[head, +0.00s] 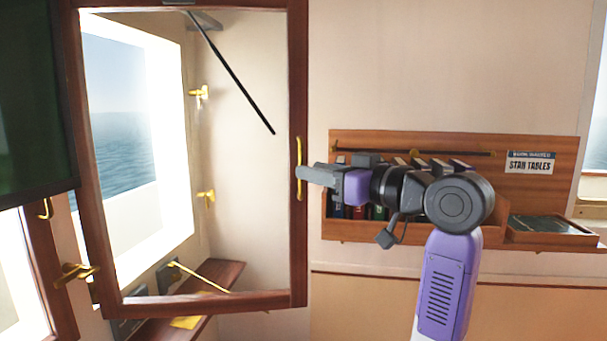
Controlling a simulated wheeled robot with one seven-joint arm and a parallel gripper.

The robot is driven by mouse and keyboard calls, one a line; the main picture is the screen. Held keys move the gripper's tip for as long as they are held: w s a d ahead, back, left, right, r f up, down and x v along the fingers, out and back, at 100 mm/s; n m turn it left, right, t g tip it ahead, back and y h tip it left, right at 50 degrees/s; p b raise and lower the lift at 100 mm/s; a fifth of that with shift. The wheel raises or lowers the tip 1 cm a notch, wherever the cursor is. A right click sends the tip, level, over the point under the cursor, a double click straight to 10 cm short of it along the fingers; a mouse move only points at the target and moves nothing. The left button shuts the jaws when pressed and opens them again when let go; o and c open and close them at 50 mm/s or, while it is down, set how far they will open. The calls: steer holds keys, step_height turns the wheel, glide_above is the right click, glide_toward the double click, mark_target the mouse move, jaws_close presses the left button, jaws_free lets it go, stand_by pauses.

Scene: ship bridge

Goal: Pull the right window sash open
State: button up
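The window sash (297,60) is a tall dark-red wooden frame, swung out from the wall at the left. I see the bright window opening (140,130) and the sea through it. A vertical brass handle (299,150) sits on the sash's right stile. My gripper (303,174) reaches in from the right, its grey fingertips at the lower part of this handle. The fingers overlap the handle in the picture. The gap between them is hidden from this side, so I cannot tell whether they close on it.
A wooden book rack (450,215) with a "Star Tables" sign (531,162) is on the wall behind my arm. A dark screen (35,100) hangs at the far left. Brass latches (205,197) show on the window's side. A wooden shelf (220,275) is below the sash.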

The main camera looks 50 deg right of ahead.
steer(key=s, duration=0.3)
steer(key=shift+a, duration=0.15)
stand_by(0.5)
